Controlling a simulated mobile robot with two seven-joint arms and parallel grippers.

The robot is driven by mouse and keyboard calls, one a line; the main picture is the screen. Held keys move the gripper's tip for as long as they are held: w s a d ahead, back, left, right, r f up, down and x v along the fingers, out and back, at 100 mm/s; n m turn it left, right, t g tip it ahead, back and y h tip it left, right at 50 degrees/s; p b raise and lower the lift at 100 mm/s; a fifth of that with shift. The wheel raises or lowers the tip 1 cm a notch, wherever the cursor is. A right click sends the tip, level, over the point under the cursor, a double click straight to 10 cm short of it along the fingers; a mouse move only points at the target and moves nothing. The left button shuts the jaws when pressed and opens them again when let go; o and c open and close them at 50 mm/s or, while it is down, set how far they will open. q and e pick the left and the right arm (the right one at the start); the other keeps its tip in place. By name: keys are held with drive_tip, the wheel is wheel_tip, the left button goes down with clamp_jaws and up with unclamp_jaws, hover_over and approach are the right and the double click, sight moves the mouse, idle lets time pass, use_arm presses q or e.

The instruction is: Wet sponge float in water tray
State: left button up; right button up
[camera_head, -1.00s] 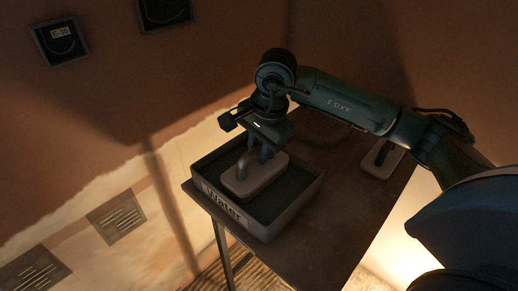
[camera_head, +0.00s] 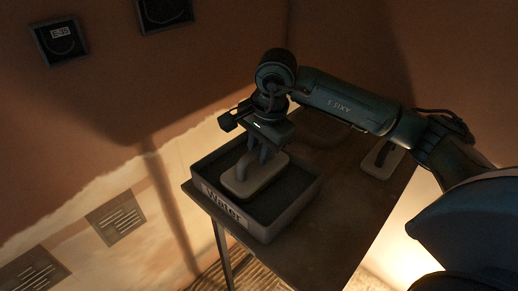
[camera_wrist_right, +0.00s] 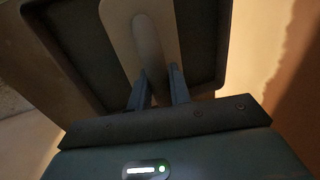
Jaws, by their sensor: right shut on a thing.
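The water tray (camera_head: 270,229), a grey box labelled "Water", stands on the near left end of the table. The sponge float (camera_head: 265,184), a pale rounded block with an arched handle, is inside the tray outline, level or nearly so. Whether it touches the water or tray floor I cannot tell. My right gripper (camera_head: 262,150) points down over the tray and is shut on the float's handle. In the right wrist view the fingers (camera_wrist_right: 159,92) close around the handle (camera_wrist_right: 148,45), with the float's pale plate (camera_wrist_right: 118,35) and dark tray beyond. My left gripper is not in view.
Another float with a dark handle (camera_head: 382,158) lies at the table's right side, below my right arm. The table (camera_head: 325,225) has bare room right of the tray. The wall behind is partly plastered, with wall boxes (camera_head: 60,41) and vents (camera_head: 117,216).

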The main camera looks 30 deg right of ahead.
drive_tip(key=shift+r+p, duration=2.15)
drive_tip(key=shift+r, duration=1.35)
